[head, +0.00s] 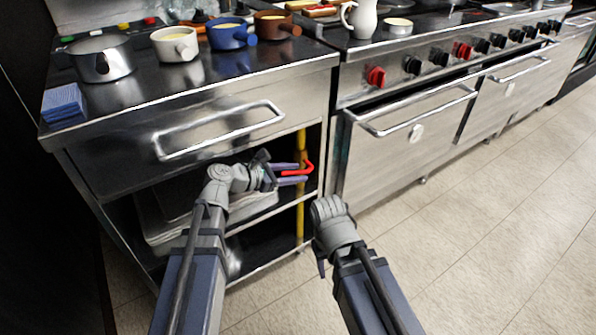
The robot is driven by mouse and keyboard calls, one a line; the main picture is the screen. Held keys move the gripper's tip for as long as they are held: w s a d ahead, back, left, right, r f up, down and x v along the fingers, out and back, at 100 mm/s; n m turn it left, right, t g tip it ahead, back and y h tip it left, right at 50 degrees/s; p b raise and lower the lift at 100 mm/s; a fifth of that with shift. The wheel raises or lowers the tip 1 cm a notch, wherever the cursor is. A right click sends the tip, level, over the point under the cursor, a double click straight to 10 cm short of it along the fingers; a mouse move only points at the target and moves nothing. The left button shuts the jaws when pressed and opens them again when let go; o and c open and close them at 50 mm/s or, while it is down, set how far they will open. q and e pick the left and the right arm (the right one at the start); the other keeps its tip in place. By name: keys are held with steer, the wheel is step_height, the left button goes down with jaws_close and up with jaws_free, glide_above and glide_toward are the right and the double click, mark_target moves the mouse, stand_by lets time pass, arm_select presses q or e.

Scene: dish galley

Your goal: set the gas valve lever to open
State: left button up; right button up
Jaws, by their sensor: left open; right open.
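The gas valve has a bent red lever (307,168) on a vertical yellow pipe (300,222), inside the open cabinet under the steel counter. The lever reaches from the pipe to the left and has a bend at its right side. My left gripper (291,173) is at the lever, its two fingers open, one above and one below the red bar. I cannot tell whether they touch it. My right gripper (319,262) is lower, in front of the cabinet's right edge, mostly hidden behind its own wrist; it is open and apart from the valve.
The cabinet shelf holds pale trays (160,232) left of the pipe. A drawer handle (218,130) juts out above.

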arm_select(q)
steer(key=p+v, duration=0.2)
steer(key=v, duration=0.4)
arm_select(e)
step_height(320, 180, up, 2)
steer(key=shift+r, duration=0.15)
arm_select(q)
steer(key=shift+s+a+r, duration=0.1)
steer(key=shift+a+r, duration=0.05)
